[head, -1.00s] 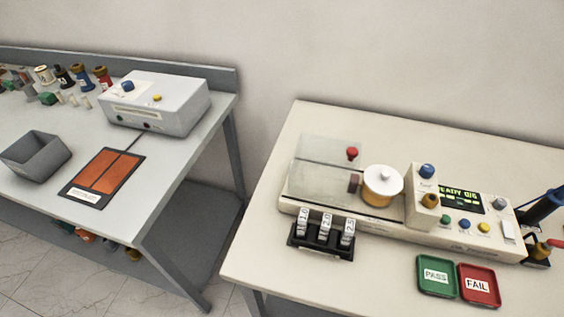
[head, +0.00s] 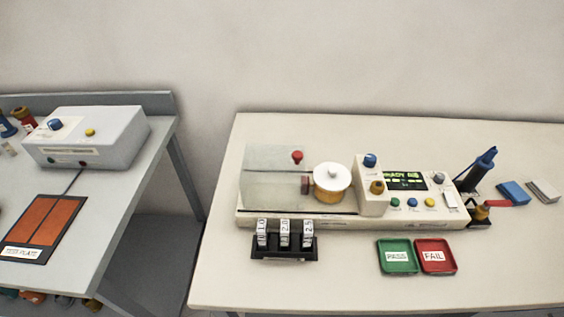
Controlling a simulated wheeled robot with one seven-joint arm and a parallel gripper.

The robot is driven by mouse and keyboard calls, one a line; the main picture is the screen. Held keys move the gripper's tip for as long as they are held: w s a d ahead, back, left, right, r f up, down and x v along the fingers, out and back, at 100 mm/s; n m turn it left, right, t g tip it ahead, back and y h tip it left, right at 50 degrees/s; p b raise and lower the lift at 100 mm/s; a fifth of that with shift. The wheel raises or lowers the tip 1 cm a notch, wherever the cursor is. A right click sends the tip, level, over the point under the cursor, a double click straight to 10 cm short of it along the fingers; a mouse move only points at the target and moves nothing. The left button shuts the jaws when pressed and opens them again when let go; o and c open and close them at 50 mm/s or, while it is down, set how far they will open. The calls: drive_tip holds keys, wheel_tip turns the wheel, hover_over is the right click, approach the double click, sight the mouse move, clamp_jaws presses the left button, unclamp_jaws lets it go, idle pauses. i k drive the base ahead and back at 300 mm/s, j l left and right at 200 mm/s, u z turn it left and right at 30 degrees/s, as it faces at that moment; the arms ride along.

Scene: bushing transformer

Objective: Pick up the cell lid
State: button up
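The cell lid (head: 332,175) is a white round disc with a small knob. It sits on top of an orange-yellow round cell (head: 329,195). The cell stands on the cream test instrument (head: 300,218), between a clear cover on its left and the control block on its right. My gripper is not visible in the head view.
A clear cover with a red knob (head: 297,157) stands left of the cell. A black rack (head: 284,249) with several labelled weights, a green PASS tray (head: 397,268) and a red FAIL tray (head: 435,268) lie in front. A second bench with a grey box (head: 88,138) stands left, across a gap.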

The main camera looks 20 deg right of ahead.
sight(333, 177)
drive_tip(key=j+z, duration=0.1)
drive_tip(key=z, duration=0.65)
drive_tip(key=j+z, duration=0.3)
drive_tip(key=k+j+z, duration=0.1)
drive_tip(key=j+z, duration=0.2)
drive_tip(key=j, duration=0.2)
drive_tip(key=k+j+z, duration=0.25)
drive_tip(key=j, duration=0.15)
drive_tip(key=j+z, duration=0.3)
drive_tip(key=k+j, duration=0.15)
drive_tip(key=j, duration=0.25)
drive_tip(key=k+j+z, duration=0.1)
drive_tip(key=j, duration=0.3)
drive_tip(key=k+j, duration=0.2)
drive_tip(key=j, duration=0.2)
drive_tip(key=k+j+z, duration=0.1)
drive_tip(key=j, duration=0.3)
drive_tip(key=k+j, duration=0.25)
drive_tip(key=i+j, duration=0.15)
drive_tip(key=j, duration=0.15)
